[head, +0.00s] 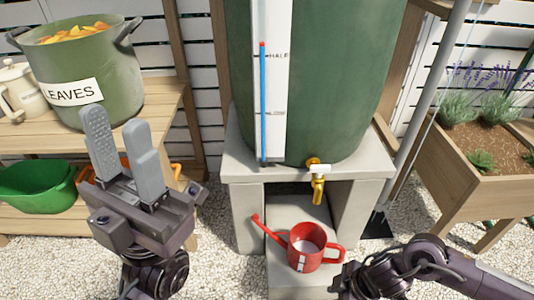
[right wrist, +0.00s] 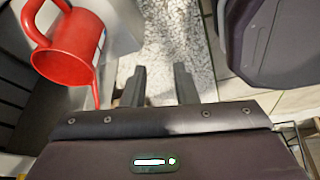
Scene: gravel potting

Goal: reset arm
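My left gripper (head: 115,120) is raised at the left, fingers pointing up. Its fingers are apart with nothing between them. My right arm comes in at the bottom right, with its gripper end near the red watering can (head: 314,262) and mostly hidden in the head view. In the right wrist view my right gripper (right wrist: 160,72) has its fingers apart, with gravel seen between them. The red watering can (right wrist: 72,50) is to the left of those fingers, outside them. The can stands upright on a low concrete block beneath the brass tap (head: 318,188).
A green water barrel (head: 340,90) with a level gauge stands on a concrete stand (head: 245,170). A wooden shelf (head: 160,105) at left holds a LEAVES pot (head: 125,80), a cream jug (head: 22,92) and a green tub (head: 40,190). A planter (head: 450,175) stands right.

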